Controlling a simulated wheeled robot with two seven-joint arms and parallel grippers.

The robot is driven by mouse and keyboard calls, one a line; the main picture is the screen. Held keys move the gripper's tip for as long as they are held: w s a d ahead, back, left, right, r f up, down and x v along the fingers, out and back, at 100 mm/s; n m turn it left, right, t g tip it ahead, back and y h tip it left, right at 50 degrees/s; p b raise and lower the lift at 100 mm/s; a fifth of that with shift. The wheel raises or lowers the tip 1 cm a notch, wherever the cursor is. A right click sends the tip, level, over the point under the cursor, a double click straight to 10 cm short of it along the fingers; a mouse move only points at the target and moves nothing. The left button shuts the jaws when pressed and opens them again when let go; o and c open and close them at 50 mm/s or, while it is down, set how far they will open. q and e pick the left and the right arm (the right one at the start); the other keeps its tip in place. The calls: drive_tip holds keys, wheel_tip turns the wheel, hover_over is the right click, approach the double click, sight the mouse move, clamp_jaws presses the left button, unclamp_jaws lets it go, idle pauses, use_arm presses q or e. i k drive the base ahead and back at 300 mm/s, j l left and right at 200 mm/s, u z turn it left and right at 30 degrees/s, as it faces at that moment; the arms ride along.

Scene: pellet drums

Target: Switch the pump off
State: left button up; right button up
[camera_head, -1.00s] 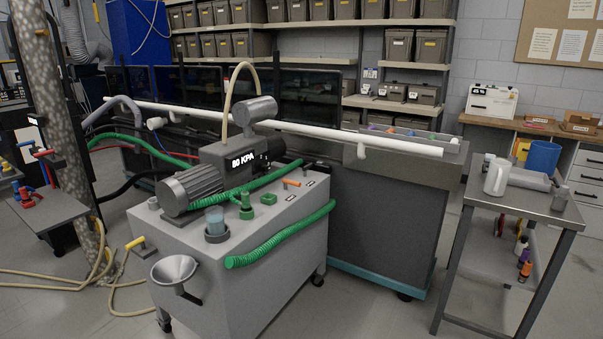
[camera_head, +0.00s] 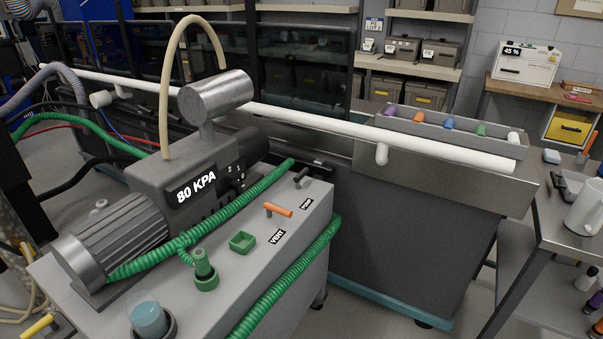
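The pump (camera_head: 180,185) stands on a grey cart (camera_head: 310,215), with a ribbed motor (camera_head: 112,238) and a display (camera_head: 196,187) reading 80 KPA. On the cart top, an orange-handled lever (camera_head: 279,210) sits by a VENT label (camera_head: 277,237). Farther back, a PUMP label (camera_head: 307,203) lies near a small dark switch-like part (camera_head: 301,177); its position is too small to tell. A dial (camera_head: 236,177) with numbers is on the pump's side. Neither of my grippers is in view.
Green hoses (camera_head: 285,275) run along the cart. A green square cup (camera_head: 243,242) and a beaker of blue liquid (camera_head: 148,318) are on it. A long white pipe (camera_head: 330,125) crosses behind. A side table (camera_head: 560,225) with a white mug (camera_head: 586,208) stands right.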

sight(296, 179)
drive_tip(key=u, duration=0.75)
drive_tip(key=i+l+u, duration=0.1)
drive_tip(key=l+u, duration=0.15)
drive_tip(key=u, duration=0.15)
drive_tip(key=l+u, duration=0.95)
drive_tip(key=u, duration=0.2)
drive_tip(key=l, duration=0.45)
drive_tip(key=k+l+u, duration=0.15)
drive_tip(key=l, duration=0.3)
drive_tip(key=k+l, duration=0.1)
drive_tip(key=l, duration=0.4)
drive_tip(key=k+l+u, duration=0.15)
drive_tip(key=l, duration=0.3)
drive_tip(key=i, duration=0.05)
